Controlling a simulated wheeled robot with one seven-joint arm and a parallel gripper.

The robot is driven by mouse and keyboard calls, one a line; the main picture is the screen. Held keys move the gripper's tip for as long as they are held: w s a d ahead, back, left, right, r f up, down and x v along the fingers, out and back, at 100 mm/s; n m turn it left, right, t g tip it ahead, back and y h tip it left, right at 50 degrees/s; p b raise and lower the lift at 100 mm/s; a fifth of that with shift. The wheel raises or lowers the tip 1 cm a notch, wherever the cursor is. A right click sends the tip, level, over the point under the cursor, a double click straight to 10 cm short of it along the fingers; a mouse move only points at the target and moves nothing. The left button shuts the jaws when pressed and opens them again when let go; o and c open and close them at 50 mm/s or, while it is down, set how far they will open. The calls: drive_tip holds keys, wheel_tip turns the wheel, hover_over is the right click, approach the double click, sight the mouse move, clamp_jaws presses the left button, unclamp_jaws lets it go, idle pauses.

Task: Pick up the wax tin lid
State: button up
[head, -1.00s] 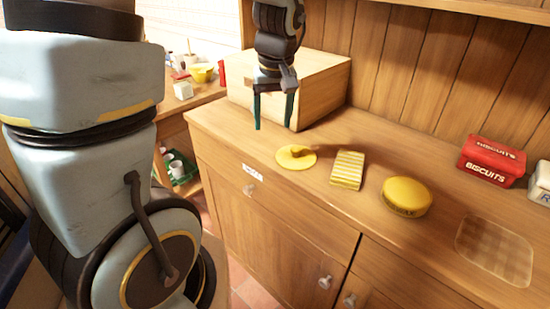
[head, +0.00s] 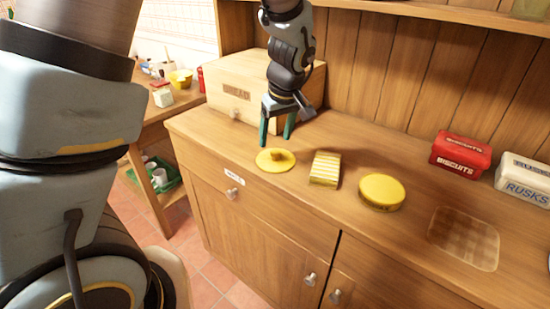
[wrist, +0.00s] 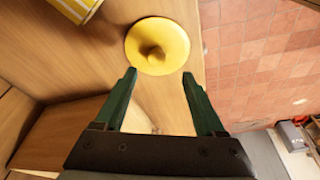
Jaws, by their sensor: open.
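The wax tin lid (head: 276,160) is a flat yellow disc with a knob in its middle, lying on the wooden counter near its front edge. It also shows in the wrist view (wrist: 157,46), just beyond my fingertips. My gripper (head: 275,142) is open and empty, with green fingers pointing down, above and slightly behind the lid. In the wrist view my gripper (wrist: 158,72) has its fingers spread about as wide as the lid. A round yellow tin (head: 381,192) sits farther right on the counter.
A wooden bread box (head: 240,85) stands behind my gripper. A red biscuit tin (head: 461,152) and a white rusks tin (head: 524,178) stand at the right. A pale patch (head: 464,238) marks the counter.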

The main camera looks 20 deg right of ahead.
sight(276, 152)
drive_tip(key=shift+s+d+p+x, duration=0.1)
drive_tip(key=shift+p+x, duration=0.2)
drive_tip(key=shift+x, duration=0.5)
drive_tip(key=shift+s+d+p+x, duration=0.1)
drive_tip(key=shift+p+x, duration=0.15)
drive_tip(key=shift+x, duration=0.6)
drive_tip(key=shift+s+d+p+x, duration=0.15)
drive_tip(key=shift+p+x, duration=0.15)
drive_tip(key=shift+x, duration=0.5)
drive_tip(key=shift+f, duration=0.1)
clamp_jaws()
